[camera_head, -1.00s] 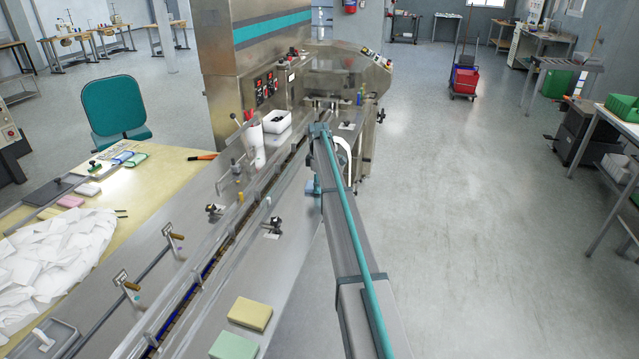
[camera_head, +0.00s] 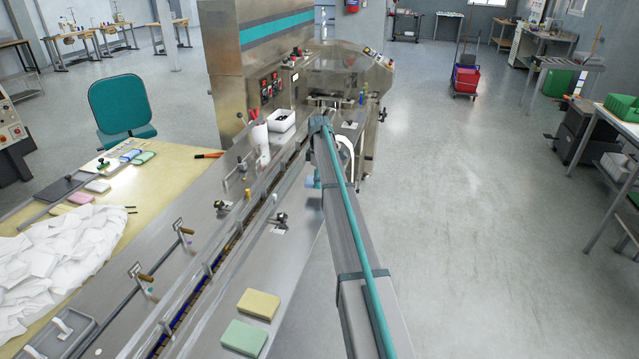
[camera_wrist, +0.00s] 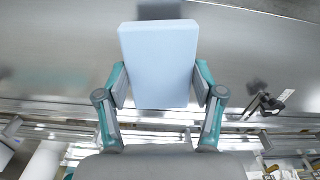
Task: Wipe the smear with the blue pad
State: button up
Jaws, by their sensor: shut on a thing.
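The blue pad (camera_wrist: 158,65) is light blue and block-shaped, and fills the upper middle of the wrist view. My gripper (camera_wrist: 160,88) is shut on it, with one finger against each side. The pad is over the grey metal deck (camera_wrist: 60,45); I cannot tell whether it touches. In the head view my gripper is mostly hidden by my arm. No smear is clearly seen; a dark patch (camera_wrist: 160,11) beyond the pad may be shadow or a mark.
A yellow pad (camera_head: 258,304) and a green pad (camera_head: 243,338) lie on the near deck. A black clamp knob (camera_head: 279,219) stands on the deck, also in the wrist view (camera_wrist: 268,102). A guide rail channel runs along the deck's left. A white bin (camera_head: 281,121) stands farther back.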

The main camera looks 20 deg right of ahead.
jog(key=shift+r+p, duration=0.65)
jog(key=shift+r, duration=1.25)
